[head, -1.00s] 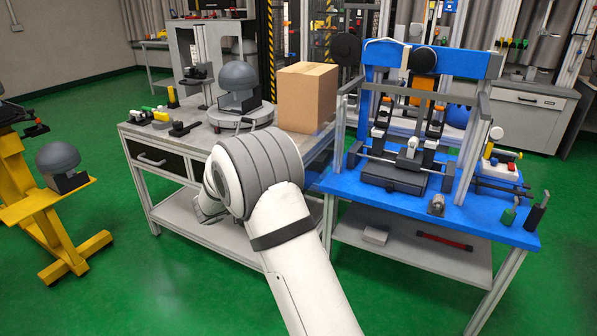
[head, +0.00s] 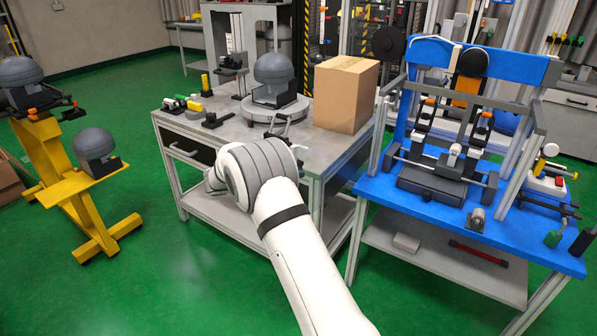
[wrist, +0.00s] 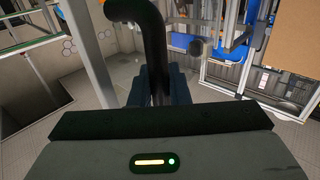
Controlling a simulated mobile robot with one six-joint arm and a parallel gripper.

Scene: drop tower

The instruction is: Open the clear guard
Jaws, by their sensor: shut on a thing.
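My gripper (wrist: 157,78) is shut on a black curved bar (wrist: 152,25) in the wrist view, which rises between the dark fingers and bends left at the top. I cannot tell for certain that this bar is the clear guard's handle. In the head view my forearm hides most of the gripper. The blue drop tower (head: 520,62) stands on a blue bench at the right. I cannot clearly make out the clear guard; only a faint bluish tint shows between the two benches.
A grey workbench (head: 215,135) carries a cardboard box (head: 346,93), a grey domed headform (head: 274,72) and small tools. A yellow stand (head: 65,175) with headforms is at the left. Green floor (head: 180,290) is clear in front.

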